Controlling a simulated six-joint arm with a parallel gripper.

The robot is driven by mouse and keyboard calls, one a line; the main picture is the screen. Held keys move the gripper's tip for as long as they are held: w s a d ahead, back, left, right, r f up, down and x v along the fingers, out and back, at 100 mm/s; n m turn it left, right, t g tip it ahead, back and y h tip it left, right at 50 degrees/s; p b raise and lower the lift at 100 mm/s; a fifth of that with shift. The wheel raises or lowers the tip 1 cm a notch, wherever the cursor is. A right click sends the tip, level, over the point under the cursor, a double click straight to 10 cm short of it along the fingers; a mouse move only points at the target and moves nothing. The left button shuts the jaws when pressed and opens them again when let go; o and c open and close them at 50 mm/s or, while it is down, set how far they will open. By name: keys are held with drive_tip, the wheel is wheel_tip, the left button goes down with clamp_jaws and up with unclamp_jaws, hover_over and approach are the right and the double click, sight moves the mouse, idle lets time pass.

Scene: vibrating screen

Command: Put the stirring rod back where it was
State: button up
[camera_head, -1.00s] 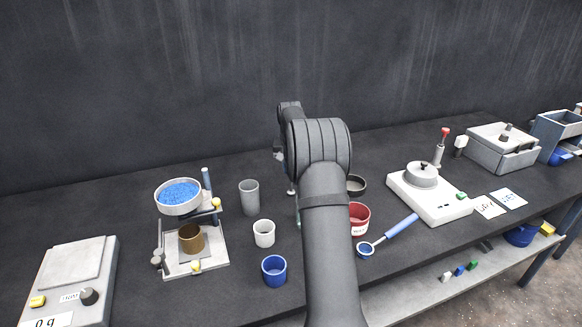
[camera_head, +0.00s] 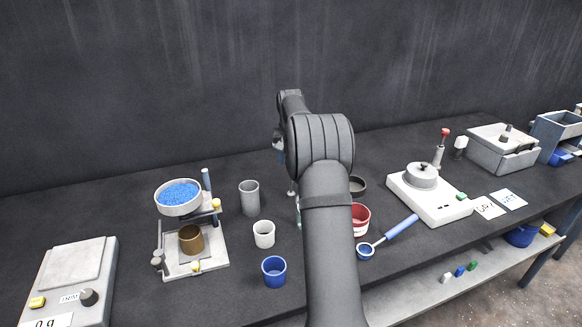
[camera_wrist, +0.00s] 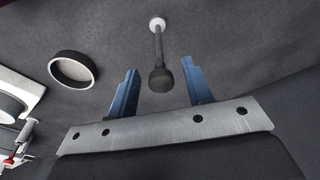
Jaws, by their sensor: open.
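A thin grey rod (camera_wrist: 158,45) with a dark knob and a pale round foot shows in the wrist view; it may be the stirring rod, but I cannot be sure. It appears to stand on the bench, and its pale foot shows in the head view (camera_head: 292,191), partly hidden by my arm. My gripper (camera_wrist: 160,67) is open, with its two blue fingers apart and nothing held between them. In the wrist view the dark knob appears between the fingers, with no visible contact. In the head view my gripper (camera_head: 281,157) is mostly hidden behind my arm.
A grey cup (camera_head: 249,198), white cup (camera_head: 264,234) and blue cup (camera_head: 273,271) stand left of my arm. A dark dish (camera_head: 357,186), red cup (camera_head: 360,220) and blue-handled scoop (camera_head: 398,229) are right. A stand with a blue-filled bowl (camera_head: 179,195) is further left.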

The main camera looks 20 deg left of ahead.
wheel_tip(320, 180, up, 8)
drive_tip(key=s, duration=0.1)
drive_tip(key=shift+d, duration=0.2)
drive_tip(key=shift+f, duration=0.2)
drive_tip(key=f, duration=0.4)
drive_tip(key=w+f, duration=0.1)
drive_tip(key=f, duration=0.6)
drive_tip(key=shift+w+a+f, duration=0.2)
drive_tip(key=shift+a+f, duration=0.1)
drive_tip(key=shift+w+r, duration=0.1)
drive_tip(key=shift+r, duration=1.8)
